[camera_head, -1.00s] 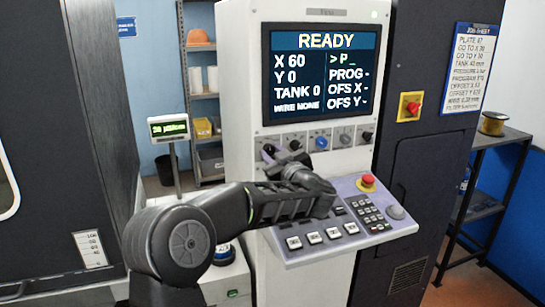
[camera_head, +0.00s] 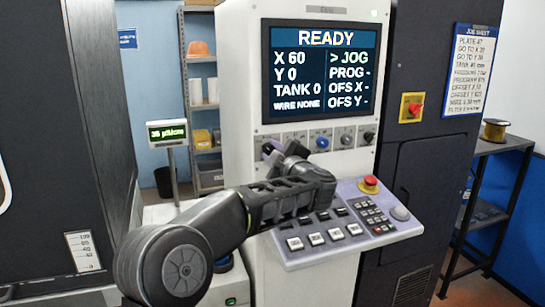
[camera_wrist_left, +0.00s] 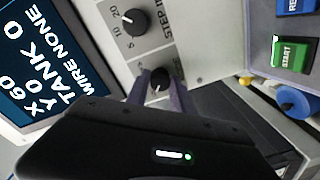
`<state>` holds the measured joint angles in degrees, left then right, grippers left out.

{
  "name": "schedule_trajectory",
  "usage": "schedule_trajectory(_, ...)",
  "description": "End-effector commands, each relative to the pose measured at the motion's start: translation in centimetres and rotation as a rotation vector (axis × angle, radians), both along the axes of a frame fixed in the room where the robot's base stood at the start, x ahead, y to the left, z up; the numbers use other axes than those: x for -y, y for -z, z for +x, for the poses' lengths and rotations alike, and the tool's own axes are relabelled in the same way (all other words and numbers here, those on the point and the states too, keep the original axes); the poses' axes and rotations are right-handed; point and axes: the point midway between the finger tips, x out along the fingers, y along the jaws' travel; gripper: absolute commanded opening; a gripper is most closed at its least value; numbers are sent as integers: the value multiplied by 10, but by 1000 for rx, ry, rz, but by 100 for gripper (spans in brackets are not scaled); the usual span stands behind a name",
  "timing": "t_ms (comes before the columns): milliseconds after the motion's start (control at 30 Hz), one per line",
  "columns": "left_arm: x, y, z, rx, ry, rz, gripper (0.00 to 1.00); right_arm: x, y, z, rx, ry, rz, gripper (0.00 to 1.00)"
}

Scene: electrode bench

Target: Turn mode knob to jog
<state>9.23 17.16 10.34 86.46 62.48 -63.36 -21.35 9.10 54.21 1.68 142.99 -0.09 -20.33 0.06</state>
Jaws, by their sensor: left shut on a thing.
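The mode knob (camera_wrist_left: 160,78) is a small black dial on the grey panel. In the left wrist view it sits between the two purple fingers of my left gripper (camera_wrist_left: 158,88), which is shut on it. In the head view my left gripper (camera_head: 271,157) reaches up to the left end of the knob row below the screen, and the arm mostly hides the knob there. The screen (camera_head: 320,72) reads READY, with "> JOG" at the upper right. My right gripper is not in view.
A black STEP knob (camera_wrist_left: 135,22) is beside the held knob. A blue knob (camera_head: 321,142) is further right along the row. A sloped keypad (camera_head: 350,245) with a red emergency stop (camera_head: 370,184) juts out below my arm. A green START button (camera_wrist_left: 291,55) shows too.

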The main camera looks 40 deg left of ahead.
Motion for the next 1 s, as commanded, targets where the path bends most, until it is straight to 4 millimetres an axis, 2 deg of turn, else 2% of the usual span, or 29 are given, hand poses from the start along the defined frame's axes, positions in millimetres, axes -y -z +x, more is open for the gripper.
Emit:
schedule_trajectory(433, 0, 1, 0, 14, -1, -12, 0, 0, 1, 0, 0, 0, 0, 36)
schedule_trajectory(467, 0, 1, 0, 14, -2, -11, 29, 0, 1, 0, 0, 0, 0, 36)
schedule_trajectory(500, 0, 1, 0, 13, -1, -11, 32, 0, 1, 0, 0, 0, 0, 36)
schedule_trajectory(733, 0, 0, 0, 13, 0, -10, 50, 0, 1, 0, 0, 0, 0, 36)
schedule_trajectory(1000, 1, 0, -1, 13, 0, -9, 50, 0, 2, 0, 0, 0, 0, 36)
